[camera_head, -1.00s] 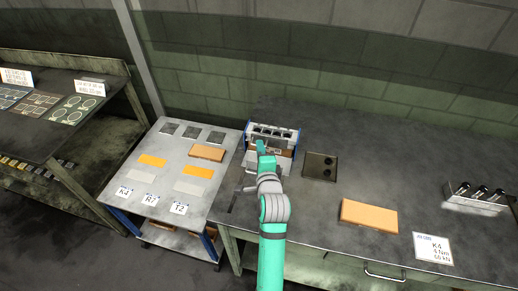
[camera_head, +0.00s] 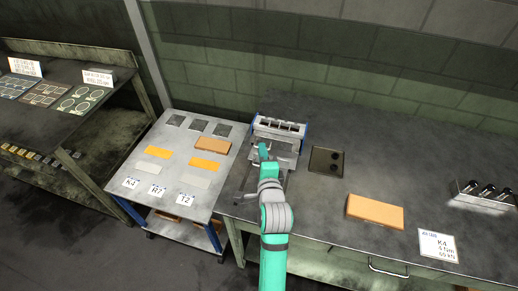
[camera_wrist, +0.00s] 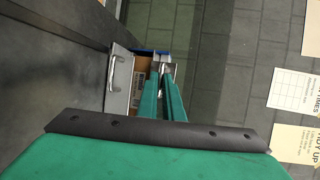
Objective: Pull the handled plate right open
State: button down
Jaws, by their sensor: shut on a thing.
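The bolt former (camera_head: 280,128) is a small grey and blue unit at the back of the bench. A grey handled plate (camera_head: 283,147) shows at its front in the head view, partly hidden by my arm. My gripper (camera_head: 263,152) is in front of the unit. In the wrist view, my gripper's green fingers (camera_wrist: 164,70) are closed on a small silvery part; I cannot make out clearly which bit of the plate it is. A light grey panel with a bar handle (camera_wrist: 116,73) shows left of the fingers, beside a brown inner face (camera_wrist: 144,77).
A rack of dark pins (camera_head: 485,197) is further right. A side table with plates (camera_head: 172,176) stands left.

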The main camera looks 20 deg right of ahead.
jog(key=shift+w+a, duration=0.1)
jog(key=shift+a, duration=0.3)
jog(key=c, duration=2)
grip_release()
jog(key=shift+o, duration=0.4)
jog(key=shift+d, duration=0.2)
jog(key=v, duration=1.1)
jog(key=shift+w+f, duration=0.1)
jog(key=shift+w, duration=0.05)
